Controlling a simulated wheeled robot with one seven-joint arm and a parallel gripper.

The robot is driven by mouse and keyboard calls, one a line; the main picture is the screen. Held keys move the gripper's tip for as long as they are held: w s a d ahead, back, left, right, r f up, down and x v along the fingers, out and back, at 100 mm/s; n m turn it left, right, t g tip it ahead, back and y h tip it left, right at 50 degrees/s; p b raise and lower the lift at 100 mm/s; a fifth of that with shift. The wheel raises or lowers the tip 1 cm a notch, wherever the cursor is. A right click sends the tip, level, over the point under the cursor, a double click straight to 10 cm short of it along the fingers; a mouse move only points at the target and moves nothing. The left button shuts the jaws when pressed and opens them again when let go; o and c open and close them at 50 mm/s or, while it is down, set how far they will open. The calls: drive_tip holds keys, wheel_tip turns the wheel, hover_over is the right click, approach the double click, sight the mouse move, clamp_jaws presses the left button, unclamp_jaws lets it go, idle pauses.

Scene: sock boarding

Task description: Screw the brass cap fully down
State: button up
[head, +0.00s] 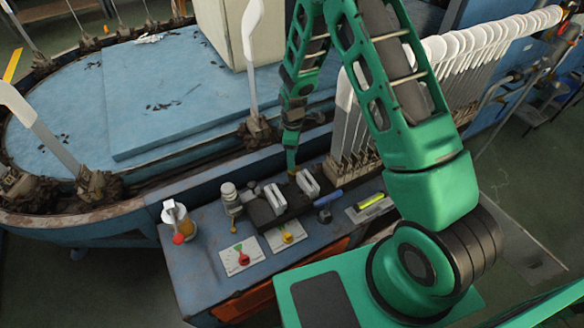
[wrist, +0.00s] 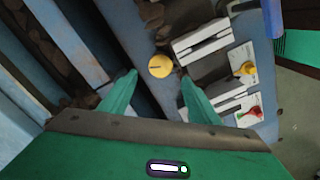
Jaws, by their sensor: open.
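The brass cap (wrist: 160,66) shows in the wrist view as a round, yellow disc with a dark slot across its top. It lies between and just beyond the tips of my gripper (wrist: 158,77). The green fingers are spread apart, with nothing held between them. In the head view my gripper (head: 292,165) points down over the back of the blue bench, behind the white-topped blocks. The cap is too small there to make out clearly. How far the cap is screwed down cannot be told.
Two white-topped blocks (wrist: 200,43) stand close to the right of the cap. Cards with a red knob (head: 242,255) and a yellow knob (head: 287,238) lie on the blue bench (head: 205,275). A grey fitting (head: 230,198) and upright white sock boards (head: 352,125) stand nearby.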

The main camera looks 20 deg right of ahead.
sight(294, 173)
wheel_tip(294, 173, down, 7)
drive_tip(key=shift+r, duration=0.15)
idle(0.4)
drive_tip(key=c, duration=1.1)
